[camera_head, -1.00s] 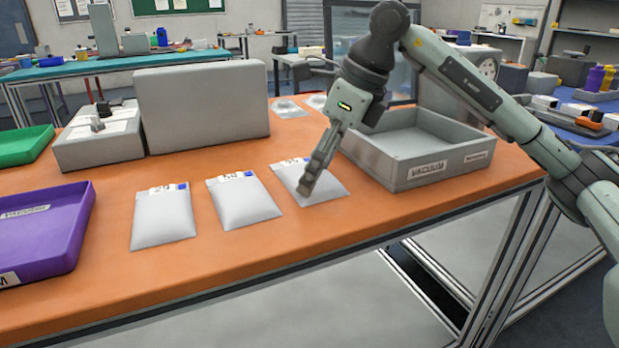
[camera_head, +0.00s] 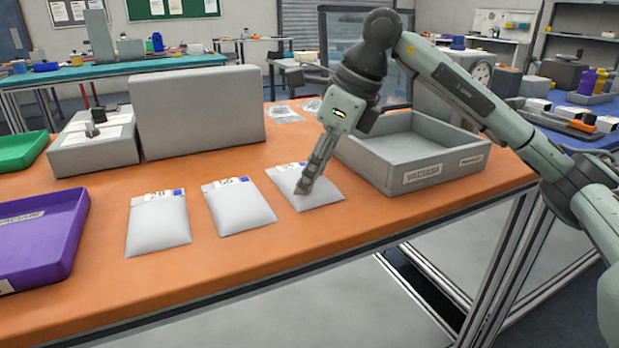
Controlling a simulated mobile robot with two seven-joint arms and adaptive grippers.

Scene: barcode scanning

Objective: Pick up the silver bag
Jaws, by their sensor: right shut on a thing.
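Three silver-grey bags with white labels lie in a row on the orange table (camera_head: 300,244). The left bag (camera_head: 158,226) and the middle bag (camera_head: 240,209) lie flat and untouched. My right gripper (camera_head: 302,188) points down at the right bag (camera_head: 322,194) and is shut on it near its middle. The fingers hide part of this bag and its label. The bag still appears to lie on the table. My left gripper is not in view.
A grey open tray (camera_head: 440,180) labelled "VACUUM" stands right of the bags. A purple tray (camera_head: 75,230) and a green tray (camera_head: 22,152) are at the left. A large grey box (camera_head: 196,112) and clear bags (camera_head: 283,113) sit behind. The table front is clear.

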